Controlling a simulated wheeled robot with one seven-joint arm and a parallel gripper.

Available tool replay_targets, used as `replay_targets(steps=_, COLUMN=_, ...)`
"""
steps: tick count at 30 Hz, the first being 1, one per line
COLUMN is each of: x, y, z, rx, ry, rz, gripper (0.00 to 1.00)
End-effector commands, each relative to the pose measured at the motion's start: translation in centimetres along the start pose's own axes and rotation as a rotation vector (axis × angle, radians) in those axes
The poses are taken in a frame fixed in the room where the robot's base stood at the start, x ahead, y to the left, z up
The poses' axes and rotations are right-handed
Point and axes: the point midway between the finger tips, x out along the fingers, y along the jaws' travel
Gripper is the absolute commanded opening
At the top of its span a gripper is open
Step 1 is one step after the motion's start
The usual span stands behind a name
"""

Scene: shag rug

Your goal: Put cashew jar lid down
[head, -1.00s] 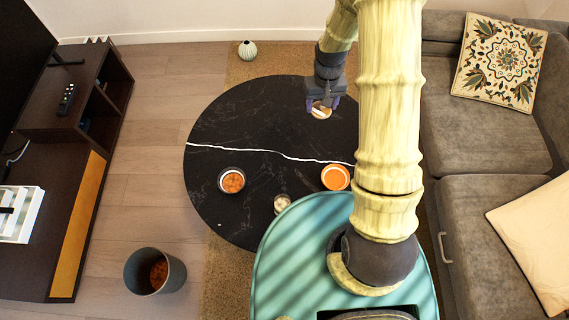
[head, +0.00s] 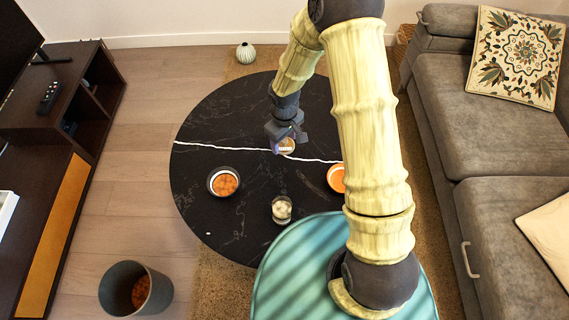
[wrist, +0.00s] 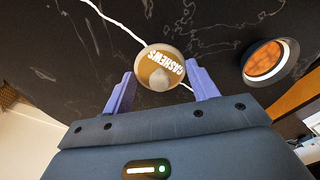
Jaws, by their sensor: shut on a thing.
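The round cashew jar lid (wrist: 161,64), tan with a pale rim, white "CASHEWS" lettering and a knob, is between the fingers of my gripper (wrist: 160,78) in the wrist view. My gripper is shut on it. In the head view my gripper (head: 284,143) is over the middle of the round black table (head: 235,120), near its white vein, and the lid (head: 288,147) shows partly below the fingers. I cannot tell whether the lid touches the tabletop. A small open glass jar (head: 282,209) with pale contents stands nearer on the table.
A bowl of orange pieces (head: 224,182) stands left on the table; another orange-filled bowl (head: 336,178) is right, partly behind my arm. A grey bin (head: 136,290) is on the floor. A sofa (head: 480,130) lies right. The table's far left is clear.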

Motion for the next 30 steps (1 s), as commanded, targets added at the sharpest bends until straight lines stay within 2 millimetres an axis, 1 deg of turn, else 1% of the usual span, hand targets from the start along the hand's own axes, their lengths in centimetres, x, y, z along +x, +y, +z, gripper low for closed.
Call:
replay_targets(steps=5, x=0.3, y=0.0, z=0.0, rx=0.002, ry=-0.001, rz=0.000, gripper=0.37)
replay_targets(steps=8, x=1.6, y=0.0, z=0.1, rx=0.001, ry=-0.004, rz=-0.001, gripper=0.37)
replay_targets(steps=13, x=4.8, y=0.0, z=0.1, rx=0.002, ry=-0.004, rz=-0.001, gripper=0.37)
replay_targets(steps=16, x=6.0, y=0.0, z=0.1, rx=0.002, ry=-0.002, rz=0.000, gripper=0.37)
replay_targets(steps=18, x=6.3, y=0.0, z=0.0, rx=0.002, ry=-0.001, rz=0.000, gripper=0.37)
replay_targets(steps=26, x=6.2, y=0.1, z=0.0, rx=0.003, ry=0.000, rz=0.000, gripper=0.37)
replay_targets(steps=28, x=6.6, y=0.0, z=0.0, rx=0.003, ry=-0.001, rz=0.000, gripper=0.37)
replay_targets(steps=30, x=7.5, y=0.0, z=0.1, rx=0.002, ry=-0.002, rz=-0.001, gripper=0.37)
